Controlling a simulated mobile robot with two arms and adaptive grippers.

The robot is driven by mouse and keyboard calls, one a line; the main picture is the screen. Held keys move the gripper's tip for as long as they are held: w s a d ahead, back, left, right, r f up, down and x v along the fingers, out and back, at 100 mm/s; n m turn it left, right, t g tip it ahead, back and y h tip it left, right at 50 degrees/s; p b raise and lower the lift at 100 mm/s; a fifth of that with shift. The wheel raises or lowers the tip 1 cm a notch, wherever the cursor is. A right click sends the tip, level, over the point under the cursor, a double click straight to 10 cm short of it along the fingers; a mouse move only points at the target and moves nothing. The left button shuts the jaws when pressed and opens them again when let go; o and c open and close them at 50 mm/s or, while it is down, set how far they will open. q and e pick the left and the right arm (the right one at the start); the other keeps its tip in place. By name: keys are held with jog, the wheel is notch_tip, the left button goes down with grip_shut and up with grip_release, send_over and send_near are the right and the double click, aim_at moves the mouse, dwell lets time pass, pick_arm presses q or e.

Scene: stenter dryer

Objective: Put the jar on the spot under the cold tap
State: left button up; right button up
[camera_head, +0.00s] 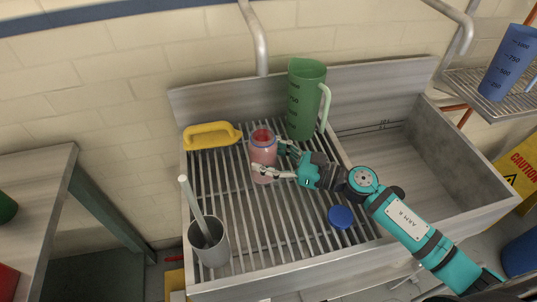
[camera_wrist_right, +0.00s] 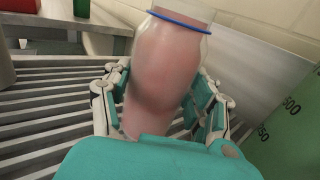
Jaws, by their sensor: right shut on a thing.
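The jar (camera_head: 262,157) is pink with a blue ring near its open top. It also shows in the wrist view (camera_wrist_right: 165,65), between the fingers. My right gripper (camera_head: 268,160) is shut on the jar, one finger on each side, and the jar is about upright over the slatted rack. I cannot tell whether its base touches the slats. A grey tap pipe (camera_head: 259,45) comes down the wall behind the jar, and a second one (camera_head: 462,28) is above the basin at right. No mark shows which is cold. My left gripper is not in view.
A green measuring jug (camera_head: 306,100) stands right behind the jar. A grey cup (camera_head: 210,243) with a rod is at front left, a blue lid (camera_head: 340,217) at front right. The basin (camera_head: 400,165) looks empty.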

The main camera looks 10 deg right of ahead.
jog(key=shift+f, duration=0.2)
jog(key=o, duration=1.3)
jog(key=shift+r, duration=0.1)
jog(key=shift+r, duration=0.3)
jog(key=shift+s+d+f+b, duration=0.25)
jog(key=shift+s+d+b, duration=0.2)
jog(key=shift+d, duration=0.1)
jog(key=shift+s+d+f+b, duration=0.25)
jog(key=shift+s+d+b, duration=0.15)
jog(key=shift+d, duration=0.15)
jog(key=b+v, duration=0.1)
jog(key=v, duration=0.3)
jog(key=b+v, duration=0.1)
jog(key=v, duration=0.3)
jog(key=shift+r+b, duration=0.2)
jog(key=shift+b, duration=0.15)
jog(key=shift+s+d+r, duration=0.15)
jog(key=shift+s+d, duration=0.2)
jog(key=shift+d, duration=0.15)
